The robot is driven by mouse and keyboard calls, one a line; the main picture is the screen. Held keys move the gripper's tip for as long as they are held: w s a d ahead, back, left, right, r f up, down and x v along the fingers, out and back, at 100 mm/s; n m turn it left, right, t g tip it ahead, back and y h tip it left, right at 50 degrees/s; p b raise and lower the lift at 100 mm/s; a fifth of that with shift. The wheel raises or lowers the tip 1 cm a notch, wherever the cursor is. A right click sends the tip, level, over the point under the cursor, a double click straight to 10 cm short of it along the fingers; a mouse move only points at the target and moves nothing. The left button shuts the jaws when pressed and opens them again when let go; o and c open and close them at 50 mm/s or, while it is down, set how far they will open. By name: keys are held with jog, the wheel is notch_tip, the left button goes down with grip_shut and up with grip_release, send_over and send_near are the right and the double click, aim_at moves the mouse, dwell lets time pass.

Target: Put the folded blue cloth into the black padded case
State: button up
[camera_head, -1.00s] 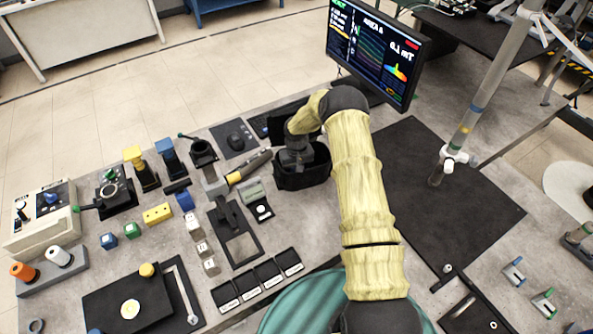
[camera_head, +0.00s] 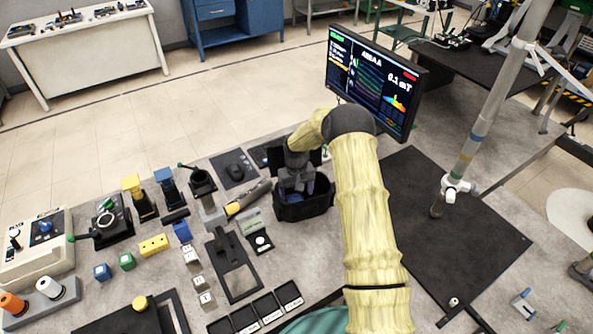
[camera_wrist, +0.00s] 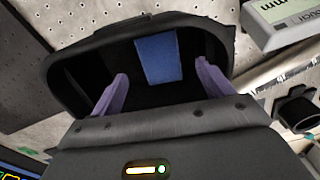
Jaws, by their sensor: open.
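The black padded case (camera_head: 303,212) stands open on the bench below the monitor. In the wrist view, its dark rim (camera_wrist: 60,62) surrounds a hollow interior. The folded blue cloth (camera_wrist: 158,60) lies inside the case against the far wall in that view; a bit of blue (camera_head: 293,197) also shows in the case's mouth in the head view. My gripper (camera_head: 297,188) is over the case mouth, pointing down. Its two purple fingers (camera_wrist: 161,72) are spread wide, one on each side of the cloth and apart from it. The cloth's lower end is partly hidden.
A monitor (camera_head: 372,80) stands behind the case, and a dark mat (camera_head: 455,225) lies to the right. A grey meter (camera_head: 250,222) and a yellow-tipped tool (camera_head: 247,198) lie close to the case's left. Several blocks and instruments crowd the bench further left.

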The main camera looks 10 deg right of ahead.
notch_tip(320, 180, up, 12)
jog(key=b, duration=0.2)
dwell(0.4)
jog(key=s+r+t, duration=0.1)
jog(key=s+r, duration=0.3)
jog(key=s, duration=1.1)
jog(key=s+r+m+t, duration=0.1)
jog(key=s+r, duration=0.3)
jog(key=s, duration=1)
jog(key=shift+s+a+t, duration=0.3)
jog(key=shift+s+a, duration=0.05)
